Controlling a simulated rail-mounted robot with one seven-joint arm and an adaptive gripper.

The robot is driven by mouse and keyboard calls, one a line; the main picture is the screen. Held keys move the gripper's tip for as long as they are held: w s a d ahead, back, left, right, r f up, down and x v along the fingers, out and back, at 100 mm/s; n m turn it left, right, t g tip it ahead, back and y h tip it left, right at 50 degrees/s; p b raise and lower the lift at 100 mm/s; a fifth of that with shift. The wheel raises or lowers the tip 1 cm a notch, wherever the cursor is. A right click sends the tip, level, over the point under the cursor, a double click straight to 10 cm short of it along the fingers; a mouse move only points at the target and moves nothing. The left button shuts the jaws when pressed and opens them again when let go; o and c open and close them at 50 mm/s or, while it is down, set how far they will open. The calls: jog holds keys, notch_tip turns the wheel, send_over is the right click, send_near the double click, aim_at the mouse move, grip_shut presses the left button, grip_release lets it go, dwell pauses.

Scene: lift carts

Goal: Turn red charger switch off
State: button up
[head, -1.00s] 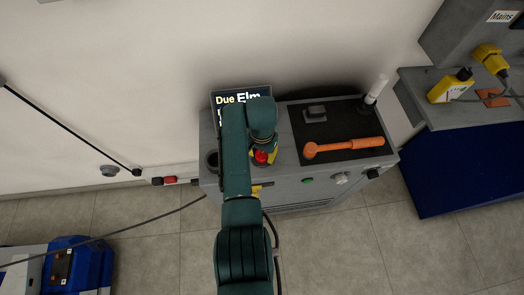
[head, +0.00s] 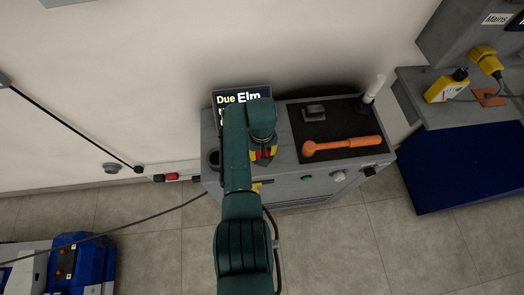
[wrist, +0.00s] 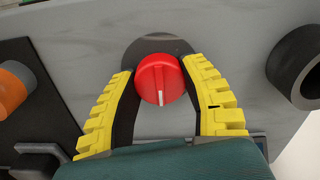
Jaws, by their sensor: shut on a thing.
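The red charger switch is a round red knob (wrist: 159,79) on a grey panel, with a dark round plate behind it. A short white mark shows on its lower edge in the wrist view. My gripper (wrist: 160,68) has its two yellow ribbed fingers on either side of the knob and is shut on it. In the head view, my gripper (head: 263,153) is over the top of the grey cabinet (head: 287,185), left of its black mat. Only bits of the red knob show there, between the fingers and under my arm.
An orange mallet (head: 342,147) and a dark block (head: 314,112) lie on the black mat (head: 345,125). A white cylinder (head: 374,88) stands at the mat's back corner. A lit sign (head: 229,98) is behind my wrist. A dark ring (wrist: 298,68) is right of the knob.

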jog(key=shift+f, duration=0.1)
dwell(0.4)
jog(key=o, duration=1.2)
notch_tip(320, 180, up, 12)
jog(key=shift+r, duration=0.1)
